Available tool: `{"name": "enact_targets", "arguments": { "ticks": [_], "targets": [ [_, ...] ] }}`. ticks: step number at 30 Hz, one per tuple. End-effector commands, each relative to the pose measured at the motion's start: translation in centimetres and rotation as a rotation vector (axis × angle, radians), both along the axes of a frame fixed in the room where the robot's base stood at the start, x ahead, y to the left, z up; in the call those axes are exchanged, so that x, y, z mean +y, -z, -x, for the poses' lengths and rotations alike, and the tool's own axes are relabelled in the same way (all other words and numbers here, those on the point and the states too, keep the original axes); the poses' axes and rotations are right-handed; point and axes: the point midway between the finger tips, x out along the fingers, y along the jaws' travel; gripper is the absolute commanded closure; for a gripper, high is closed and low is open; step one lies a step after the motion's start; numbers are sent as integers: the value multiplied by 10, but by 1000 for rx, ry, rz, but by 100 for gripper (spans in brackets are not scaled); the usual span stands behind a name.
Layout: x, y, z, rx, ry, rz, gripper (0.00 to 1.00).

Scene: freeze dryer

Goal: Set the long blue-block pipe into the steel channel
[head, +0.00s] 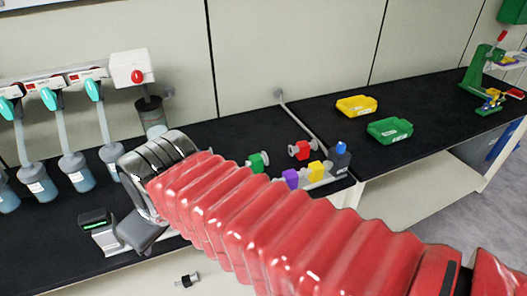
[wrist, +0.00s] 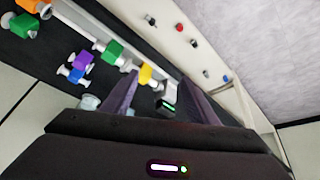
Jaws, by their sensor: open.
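In the wrist view my gripper (wrist: 159,78) is open, with two dark purple fingers spread apart and no pipe between them. A blue block with pale ends (wrist: 76,74), apparently the blue-block pipe, lies left of the fingers, right beside a purple block. I cannot tell its length. In the head view my red-sleeved arm covers much of the bench, and I cannot make out this pipe or the fingertips there. A long pale metal strip (wrist: 90,30), perhaps the steel channel, runs diagonally past the blocks in the wrist view.
Green (wrist: 113,51), yellow (wrist: 146,73) and orange (wrist: 33,7) blocks sit near the strip. A small device with a green display (wrist: 168,104) shows beyond the fingers. Yellow (head: 357,105) and green (head: 390,130) trays stand on the right bench, with clear black surface around them.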

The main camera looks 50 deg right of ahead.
Motion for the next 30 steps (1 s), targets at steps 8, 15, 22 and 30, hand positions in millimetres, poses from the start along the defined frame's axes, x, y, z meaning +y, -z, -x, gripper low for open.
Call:
{"name": "enact_targets", "arguments": {
  "ticks": [8,15,22,30],
  "targets": [
    [-69,-7,-30,135,-179,136,47],
    [-142,-6,-44,257,-373,206,47],
    [-219,5,-44,355,-574,224,47],
    [-310,26,-22,423,-813,198,47]
  ]
}}
